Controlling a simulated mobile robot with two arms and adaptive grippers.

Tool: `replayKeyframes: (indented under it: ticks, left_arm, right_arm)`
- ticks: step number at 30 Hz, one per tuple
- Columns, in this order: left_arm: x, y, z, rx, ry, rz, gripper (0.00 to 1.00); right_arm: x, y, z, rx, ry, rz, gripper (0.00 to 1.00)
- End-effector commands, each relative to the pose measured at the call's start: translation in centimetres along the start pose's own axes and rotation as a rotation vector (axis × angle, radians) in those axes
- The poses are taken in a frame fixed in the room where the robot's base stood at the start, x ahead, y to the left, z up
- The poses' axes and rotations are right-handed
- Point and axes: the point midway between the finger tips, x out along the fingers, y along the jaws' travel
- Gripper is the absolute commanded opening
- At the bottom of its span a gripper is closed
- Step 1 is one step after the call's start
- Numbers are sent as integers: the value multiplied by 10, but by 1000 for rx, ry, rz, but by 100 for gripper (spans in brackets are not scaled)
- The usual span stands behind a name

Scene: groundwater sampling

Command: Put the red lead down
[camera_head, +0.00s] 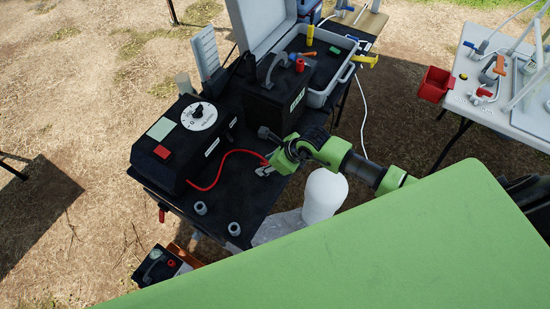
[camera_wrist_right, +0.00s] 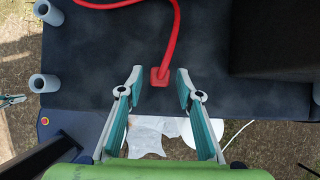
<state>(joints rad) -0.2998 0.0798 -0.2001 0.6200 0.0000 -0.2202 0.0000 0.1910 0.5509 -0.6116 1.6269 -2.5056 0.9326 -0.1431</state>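The red lead (camera_head: 222,158) runs from the black control box (camera_head: 184,142) across the dark table top (camera_head: 232,204). It also shows in the right wrist view (camera_wrist_right: 174,35), where its square red end (camera_wrist_right: 159,77) appears to lie on the table top. My right gripper (camera_head: 264,152) is over the table at that end. In the wrist view the right gripper (camera_wrist_right: 159,75) is open, with one finger on each side of the red end and a visible gap to both. My left gripper is not in view.
A black battery-like box (camera_head: 272,98) stands behind, near a grey open case (camera_head: 345,75) of tools. Grey cylindrical holders (camera_head: 201,208) stand at the table's front. A white bottle (camera_head: 324,192) is right of the table. A red bin (camera_head: 435,84) hangs at the far right table.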

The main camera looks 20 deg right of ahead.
Motion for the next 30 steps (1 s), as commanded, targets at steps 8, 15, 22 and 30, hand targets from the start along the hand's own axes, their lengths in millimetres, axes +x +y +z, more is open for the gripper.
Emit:
replayKeyframes:
  ticks: [8, 15, 22, 30]
  left_arm:
    - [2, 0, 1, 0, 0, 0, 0]
    - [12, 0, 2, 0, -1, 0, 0]
    - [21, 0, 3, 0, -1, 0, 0]
    - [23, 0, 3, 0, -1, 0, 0]
  right_arm:
    - [-36, 0, 3, -4, -1, -2, 33]
    - [-78, -1, 2, -4, 0, -2, 33]
    - [-111, 0, 3, -3, 0, -2, 33]
    - [-126, 0, 4, 0, 1, 0, 33]
